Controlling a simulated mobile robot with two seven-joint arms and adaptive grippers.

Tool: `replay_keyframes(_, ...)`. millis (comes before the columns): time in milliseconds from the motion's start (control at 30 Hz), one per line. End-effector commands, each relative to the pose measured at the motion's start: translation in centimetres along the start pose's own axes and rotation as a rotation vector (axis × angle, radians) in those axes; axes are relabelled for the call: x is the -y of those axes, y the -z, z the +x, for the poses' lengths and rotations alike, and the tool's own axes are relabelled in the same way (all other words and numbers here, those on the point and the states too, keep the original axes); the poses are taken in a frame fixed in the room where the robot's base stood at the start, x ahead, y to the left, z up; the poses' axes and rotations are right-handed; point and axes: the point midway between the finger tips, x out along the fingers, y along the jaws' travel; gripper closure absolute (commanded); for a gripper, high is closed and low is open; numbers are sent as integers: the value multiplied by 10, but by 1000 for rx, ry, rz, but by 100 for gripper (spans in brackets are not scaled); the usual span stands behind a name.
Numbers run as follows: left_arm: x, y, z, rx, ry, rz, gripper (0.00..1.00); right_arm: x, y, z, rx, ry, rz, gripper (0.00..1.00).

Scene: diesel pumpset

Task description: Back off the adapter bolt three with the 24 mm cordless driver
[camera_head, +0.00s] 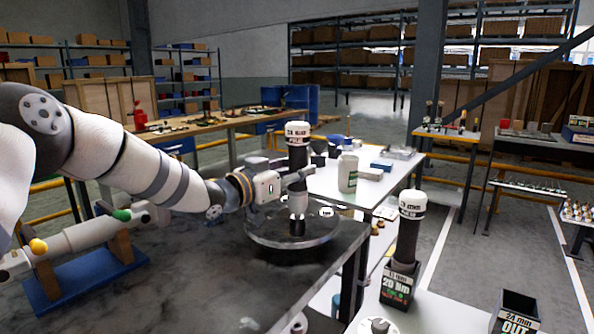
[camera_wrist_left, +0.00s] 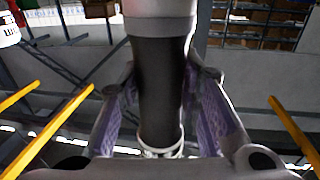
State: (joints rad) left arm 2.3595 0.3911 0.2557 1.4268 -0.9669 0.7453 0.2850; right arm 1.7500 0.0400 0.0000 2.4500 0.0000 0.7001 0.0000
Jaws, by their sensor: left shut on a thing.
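The cordless driver (camera_head: 298,160) is a dark upright cylinder with a white, lettered cap; the lettering is too small to read surely. My left gripper (camera_head: 290,180) is shut around its dark body, which also fills the middle of the left wrist view (camera_wrist_left: 160,85) between the purple-padded fingers (camera_wrist_left: 160,110). A small white tag (camera_head: 326,211) shows on the plate. The driver hides part of the plate, and I cannot tell whether its tip touches a bolt. My right gripper is out of view.
An empty black holder (camera_head: 516,312) marked 24 mm OUT stands lower right. Another white-capped driver (camera_head: 408,235) stands in a 20 Nm holder (camera_head: 398,285). A white bottle (camera_head: 348,172) stands on the table behind. A pale cylindrical assembly (camera_head: 90,233) rests on a blue stand (camera_head: 85,283) at left.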

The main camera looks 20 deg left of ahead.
Motion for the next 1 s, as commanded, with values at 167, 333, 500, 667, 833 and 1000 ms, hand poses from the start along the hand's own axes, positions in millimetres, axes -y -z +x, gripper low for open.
replay_keyframes(167,1,-13,-1,24,2,-3,100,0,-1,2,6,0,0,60)
replay_keyframes(333,1,-12,-1,24,2,-2,100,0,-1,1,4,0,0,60)
replay_keyframes(500,1,-9,-1,22,2,-2,100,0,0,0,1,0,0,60)
replay_keyframes(667,1,8,-1,17,2,-1,100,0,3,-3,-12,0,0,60)
replay_keyframes(833,1,28,-1,8,2,2,100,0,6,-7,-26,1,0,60)
replay_keyframes(1000,1,46,0,1,1,2,100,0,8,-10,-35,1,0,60)
